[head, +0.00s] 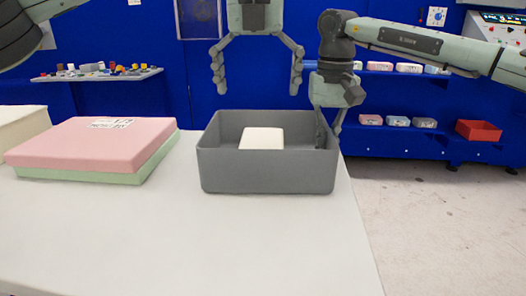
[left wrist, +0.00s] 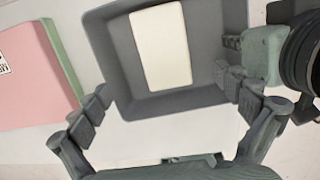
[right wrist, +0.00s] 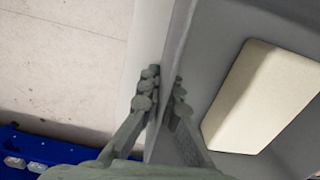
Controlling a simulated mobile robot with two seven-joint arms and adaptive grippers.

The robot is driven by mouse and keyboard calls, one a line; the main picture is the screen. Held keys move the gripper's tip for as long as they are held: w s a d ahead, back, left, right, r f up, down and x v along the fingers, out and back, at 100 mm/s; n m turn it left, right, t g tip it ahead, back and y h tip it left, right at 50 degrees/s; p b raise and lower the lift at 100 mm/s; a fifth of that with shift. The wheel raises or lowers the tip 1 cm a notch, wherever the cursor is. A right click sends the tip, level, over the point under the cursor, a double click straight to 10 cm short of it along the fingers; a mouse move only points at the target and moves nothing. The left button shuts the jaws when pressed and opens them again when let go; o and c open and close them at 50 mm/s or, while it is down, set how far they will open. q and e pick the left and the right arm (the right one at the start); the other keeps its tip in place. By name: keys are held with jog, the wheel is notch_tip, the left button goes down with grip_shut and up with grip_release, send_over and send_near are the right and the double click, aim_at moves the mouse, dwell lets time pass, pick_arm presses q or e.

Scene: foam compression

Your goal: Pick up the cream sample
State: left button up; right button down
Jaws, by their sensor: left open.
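The cream sample (head: 262,138) is a pale block lying inside an open grey bin (head: 265,178) on the table. The sample (left wrist: 161,46) and bin (left wrist: 122,66) also show in the left wrist view. My left gripper (head: 257,78) is open and empty above the bin, fingers pointing down and spread wide. In the left wrist view, its fingers (left wrist: 166,102) are on either side of the bin's near part, with the sample farther up. My right gripper (right wrist: 163,90) has its fingers on both sides of the bin's right wall, apart from the sample (right wrist: 262,95), and appears closed on it.
A pink foam slab (head: 90,140) on a green slab (head: 85,177) lies left of the bin. A cream block (head: 20,125) is at the far left. The table front (head: 190,245) is clear. Shelves with small samples (head: 398,121) and a red bin (head: 478,131) stand behind.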

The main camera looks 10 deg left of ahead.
pick_arm(q)
send_over(261, 141)
jog(key=f, duration=0.6)
jog(key=shift+s+a+f, duration=0.1)
jog(key=shift+s+a, duration=0.1)
jog(key=shift+s, duration=0.1)
jog(key=shift+w+d+f, duration=0.1)
jog(key=shift+w+f, duration=0.05)
jog(key=shift+f, duration=0.75)
jog(key=shift+w+d+f, duration=0.1)
jog(key=shift+w+f, duration=0.05)
jog(key=shift+f, duration=0.75)
jog(key=shift+w+d+f, duration=0.1)
jog(key=shift+w+f, duration=0.05)
jog(key=shift+f, duration=0.75)
jog(key=c, duration=0.9)
